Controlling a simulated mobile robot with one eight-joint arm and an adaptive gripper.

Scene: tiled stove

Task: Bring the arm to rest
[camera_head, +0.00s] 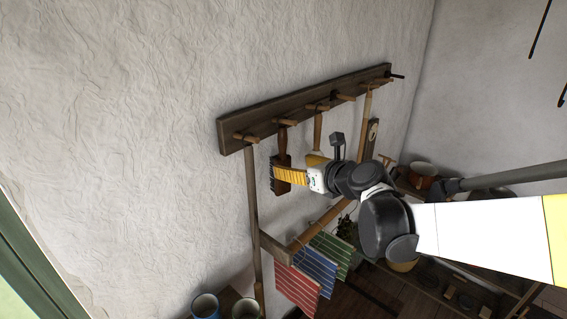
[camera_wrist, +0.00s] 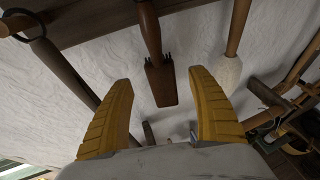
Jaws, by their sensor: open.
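My gripper (camera_head: 290,177) is at the wall rack, in front of a hanging brown brush (camera_head: 282,160). In the wrist view its two yellow fingers (camera_wrist: 159,76) are spread wide apart, with nothing gripped. The brush (camera_wrist: 161,88) shows in the gap beyond the fingertips, hanging by its handle, and looks clear of both fingers. In the head view the gripper overlaps the brush's lower part, so the distance between them is hard to judge there. My arm reaches in from the right.
A wooden peg rack (camera_head: 300,107) on the rough white wall holds several long-handled tools. Striped cloths (camera_head: 297,287) hang below on a bar. A blue mug (camera_head: 205,306) stands at the bottom. Shelves with pots (camera_head: 422,170) lie behind my arm. The wall left of the rack is bare.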

